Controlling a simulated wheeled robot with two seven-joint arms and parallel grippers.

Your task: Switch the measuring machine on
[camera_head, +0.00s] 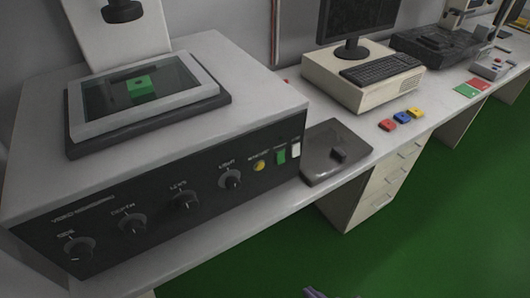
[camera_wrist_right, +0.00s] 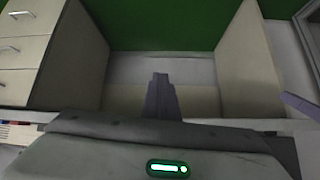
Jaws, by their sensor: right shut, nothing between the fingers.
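The measuring machine (camera_head: 200,65) is a large grey box at the left in the head view. Its dark front panel (camera_head: 150,205) carries several black knobs, a round yellow button (camera_head: 259,166), a green switch (camera_head: 281,154) and a white switch (camera_head: 296,148) at its right end. A green block (camera_head: 142,90) lies under the glass on top. Only a purple tip of my right gripper (camera_head: 315,293) shows at the bottom edge, well below and apart from the panel. In the right wrist view the gripper (camera_wrist_right: 160,82) is shut and empty. My left gripper is out of view.
A dark box with a small joystick (camera_head: 336,158) stands right of the machine. Red, blue and yellow blocks (camera_head: 401,119), a computer (camera_head: 362,79) and a keyboard (camera_head: 381,67) are farther right on the table. Drawers (camera_head: 385,180) stand below. The green floor (camera_head: 440,220) is clear.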

